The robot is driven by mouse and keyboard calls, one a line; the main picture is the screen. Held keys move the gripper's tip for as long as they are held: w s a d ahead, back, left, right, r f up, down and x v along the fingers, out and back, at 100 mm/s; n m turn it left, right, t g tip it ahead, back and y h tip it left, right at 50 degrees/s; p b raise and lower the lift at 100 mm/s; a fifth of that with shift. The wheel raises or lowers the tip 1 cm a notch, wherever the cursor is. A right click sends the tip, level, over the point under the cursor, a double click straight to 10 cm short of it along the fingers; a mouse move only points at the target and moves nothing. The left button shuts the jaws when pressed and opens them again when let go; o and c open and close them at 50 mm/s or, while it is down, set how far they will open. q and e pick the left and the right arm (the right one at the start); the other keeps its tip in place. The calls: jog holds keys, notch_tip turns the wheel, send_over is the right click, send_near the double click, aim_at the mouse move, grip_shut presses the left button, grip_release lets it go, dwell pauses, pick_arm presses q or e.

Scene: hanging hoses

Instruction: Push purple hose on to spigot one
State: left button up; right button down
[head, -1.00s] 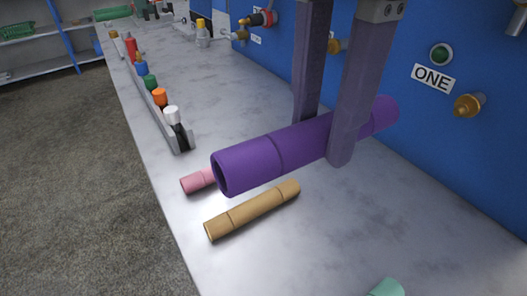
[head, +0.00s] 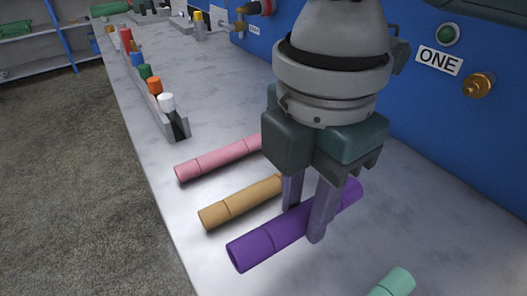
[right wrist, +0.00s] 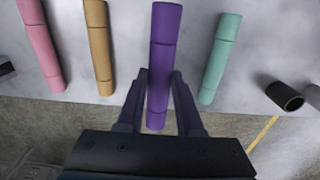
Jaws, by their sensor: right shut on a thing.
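The purple hose (head: 262,243) is between the two fingers of my right gripper (head: 303,222), which is shut on it near its middle. It lies along the row of other hoses, low over the worktop; I cannot tell whether it touches the surface. In the right wrist view the purple hose (right wrist: 165,45) runs between the fingers (right wrist: 160,76). Spigot one (head: 478,85) is a brass fitting on the blue wall at the right, beside the ONE label (head: 438,61). The hose is well apart from it. My left gripper is not in view.
A tan hose (head: 240,202) and a pink hose (head: 218,160) lie to the left of the purple one. A mint hose (head: 396,283) lies at the bottom. A rack with coloured caps (head: 150,92) stands along the left edge. The worktop (head: 450,215) below the spigot is clear.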

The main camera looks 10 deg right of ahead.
aim_at(295, 255)
notch_tip(295, 255, down, 6)
jog(key=shift+f, duration=0.25)
jog(key=c, duration=0.6)
grip_release()
jog(key=shift+o, duration=0.2)
